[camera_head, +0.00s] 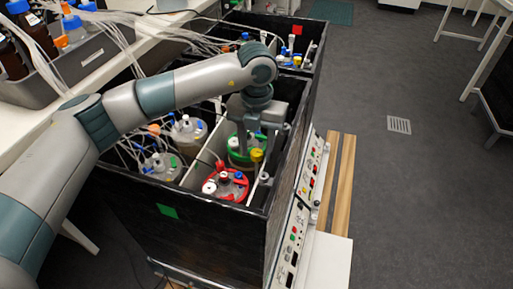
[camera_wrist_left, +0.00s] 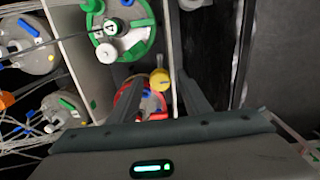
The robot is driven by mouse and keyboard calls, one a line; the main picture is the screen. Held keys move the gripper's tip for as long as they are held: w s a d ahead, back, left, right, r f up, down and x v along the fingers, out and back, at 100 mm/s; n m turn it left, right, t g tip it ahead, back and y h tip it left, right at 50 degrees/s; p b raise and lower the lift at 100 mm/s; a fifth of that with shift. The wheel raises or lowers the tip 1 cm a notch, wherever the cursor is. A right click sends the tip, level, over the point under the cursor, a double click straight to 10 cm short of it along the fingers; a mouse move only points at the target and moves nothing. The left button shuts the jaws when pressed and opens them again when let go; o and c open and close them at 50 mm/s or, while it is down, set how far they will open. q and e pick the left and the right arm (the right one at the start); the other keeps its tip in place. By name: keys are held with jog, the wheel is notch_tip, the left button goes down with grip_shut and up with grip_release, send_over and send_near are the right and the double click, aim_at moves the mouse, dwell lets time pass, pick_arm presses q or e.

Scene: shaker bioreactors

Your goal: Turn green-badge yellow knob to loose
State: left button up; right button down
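The yellow knob (camera_head: 257,155) stands in the near black box (camera_head: 215,220), which carries a green badge (camera_head: 167,211) on its front wall. The knob sits between the green-lidded vessel (camera_head: 240,152) and the red-lidded vessel (camera_head: 228,186). My left gripper (camera_head: 256,150) points down over it with its fingers apart. In the left wrist view the yellow knob (camera_wrist_left: 159,77) shows between the two fingers; I cannot tell whether they touch it. My right gripper is in neither view.
More lidded vessels (camera_head: 188,129) with tubing fill the left half of the box. A farther black box with a red badge (camera_head: 297,30) stands behind. A bench with bottles (camera_head: 32,30) is at the left. The grey floor at the right is mostly free.

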pick_arm(q)
jog(key=shift+r, duration=0.1)
notch_tip(320, 180, up, 17)
jog(key=shift+b, duration=0.35)
dwell(0.5)
jog(key=shift+r, duration=0.2)
